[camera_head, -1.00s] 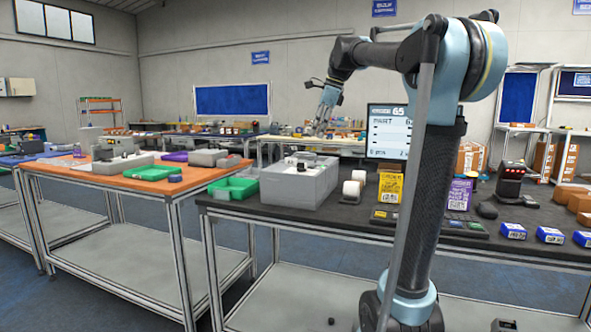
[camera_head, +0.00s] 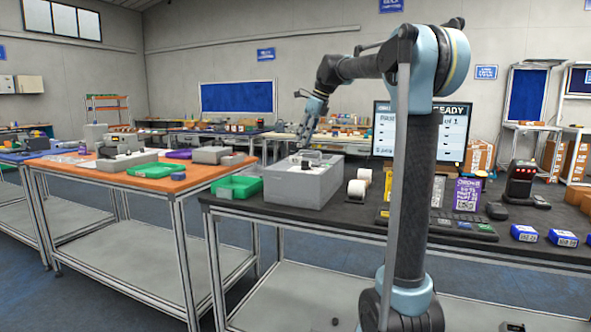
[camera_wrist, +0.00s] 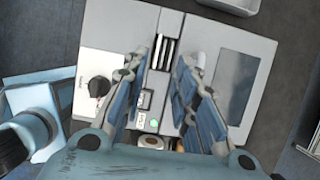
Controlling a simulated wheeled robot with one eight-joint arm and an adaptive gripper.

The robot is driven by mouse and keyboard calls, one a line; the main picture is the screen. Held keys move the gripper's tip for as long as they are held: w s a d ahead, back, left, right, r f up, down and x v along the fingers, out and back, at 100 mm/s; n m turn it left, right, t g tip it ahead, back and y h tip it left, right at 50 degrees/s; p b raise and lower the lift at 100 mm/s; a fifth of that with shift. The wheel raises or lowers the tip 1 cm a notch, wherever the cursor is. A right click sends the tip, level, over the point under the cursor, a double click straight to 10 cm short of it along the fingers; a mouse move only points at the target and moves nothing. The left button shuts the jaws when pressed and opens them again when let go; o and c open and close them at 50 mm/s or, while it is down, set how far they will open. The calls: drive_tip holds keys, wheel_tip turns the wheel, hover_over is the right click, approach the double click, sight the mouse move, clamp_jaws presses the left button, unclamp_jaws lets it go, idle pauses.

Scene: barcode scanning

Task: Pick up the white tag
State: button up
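My gripper (camera_head: 304,141) hangs over the grey box-shaped machine (camera_head: 305,188) on the dark table. In the wrist view, my gripper (camera_wrist: 161,62) is open, its two blue-padded fingers apart with nothing held between them. Below them is the machine's top (camera_wrist: 192,28), with a black dial (camera_wrist: 98,87) on the left, a dark screen (camera_wrist: 238,80) on the right and a slot in the middle. Small white pieces (camera_wrist: 145,99) with dark marks lie between the fingers. I cannot tell which, if any, is the white tag; it cannot be made out in the head view.
A green bin (camera_head: 234,187) stands left of the machine, and white rolls (camera_head: 357,190) stand to its right. A monitor (camera_head: 452,135), a purple card (camera_head: 467,194) and blue boxes (camera_head: 563,238) are farther right. An orange-topped table (camera_head: 200,180) is at left.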

drive_tip(key=shift+x, duration=3.9)
drive_tip(key=shift+s, duration=0.2)
clamp_jaws()
